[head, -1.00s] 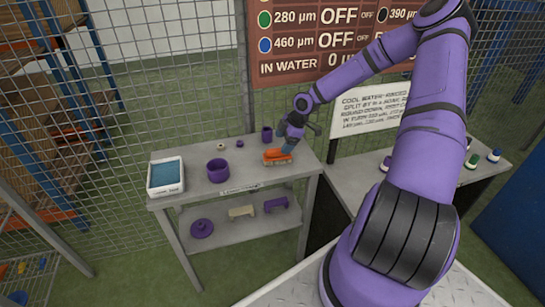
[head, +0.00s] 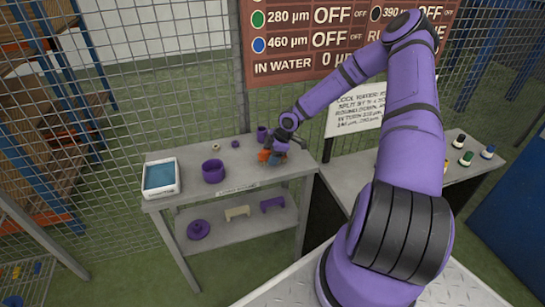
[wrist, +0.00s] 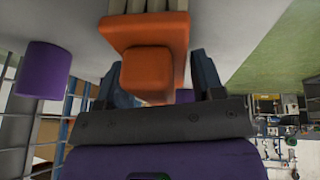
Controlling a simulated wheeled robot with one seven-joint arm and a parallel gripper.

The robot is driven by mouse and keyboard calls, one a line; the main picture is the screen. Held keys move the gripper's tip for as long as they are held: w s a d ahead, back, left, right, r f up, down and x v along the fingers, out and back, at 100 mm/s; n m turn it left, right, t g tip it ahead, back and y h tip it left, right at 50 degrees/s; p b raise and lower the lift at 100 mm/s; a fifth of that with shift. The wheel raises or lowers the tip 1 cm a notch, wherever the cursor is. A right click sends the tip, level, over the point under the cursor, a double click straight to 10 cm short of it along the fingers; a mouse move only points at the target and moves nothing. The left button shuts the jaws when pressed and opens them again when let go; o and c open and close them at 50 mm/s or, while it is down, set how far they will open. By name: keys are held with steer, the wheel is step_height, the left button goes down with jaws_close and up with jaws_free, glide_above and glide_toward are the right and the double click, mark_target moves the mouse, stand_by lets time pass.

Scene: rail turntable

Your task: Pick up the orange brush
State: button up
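The orange brush (head: 264,156) lies on the grey bench top (head: 190,169), near its right end. In the head view my gripper (head: 277,151) is down over the brush and hides part of it. In the wrist view the orange block of the brush (wrist: 147,70) stands between my two fingers (wrist: 155,82), with cream bristles at the top of the picture. The fingers are apart, one on each side, with a gap showing beside the narrower orange part.
A purple cylinder (head: 262,134) stands close behind the brush. A purple ring-shaped cup (head: 213,171) and a white tray with blue inside (head: 161,179) are further left. A sign board (head: 355,117) stands behind right. Purple and cream parts lie on the lower shelf (head: 240,228).

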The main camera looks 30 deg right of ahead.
steer(key=c, duration=0.6)
steer(key=shift+r, duration=0.15)
steer(key=shift+r, duration=0.5)
step_height(320, 180, up, 2)
steer(key=shift+r, duration=0.15)
steer(key=s+d, duration=0.2)
steer(key=s, duration=0.2)
steer(key=s+d+r, duration=0.1)
steer(key=s+d, duration=0.1)
steer(key=s, duration=0.3)
steer(key=s+d, duration=0.2)
steer(key=s, duration=0.3)
steer(key=shift+s+d+r, duration=0.25)
steer(key=shift+d, duration=0.1)
